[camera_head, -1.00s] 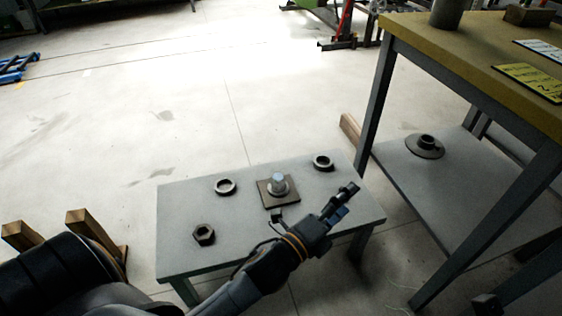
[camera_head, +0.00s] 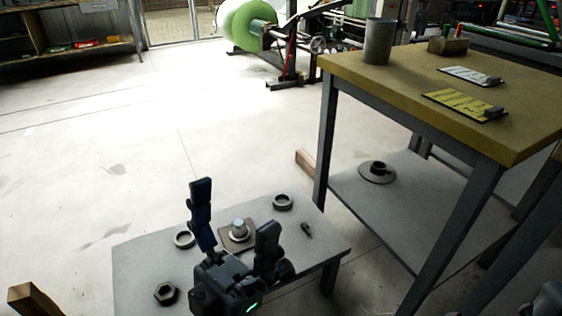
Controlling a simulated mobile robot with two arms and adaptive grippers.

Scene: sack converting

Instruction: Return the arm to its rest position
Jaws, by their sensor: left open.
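My left gripper (camera_head: 234,225) is in the lower middle of the head view, above the low grey table (camera_head: 137,262). Its two dark fingers point up in the picture and stand wide apart, with nothing held between them. Behind the fingers, a square plate (camera_head: 225,241) with a pale bolt (camera_head: 239,228) on it lies on the low table. My right gripper does not show.
Two rings (camera_head: 283,202) (camera_head: 184,240), a hex nut (camera_head: 166,293) and a small dark piece (camera_head: 307,229) lie on the low table. A yellow-topped workbench (camera_head: 440,100) stands at right, with a flanged part (camera_head: 377,172) on its lower shelf. Open floor lies left.

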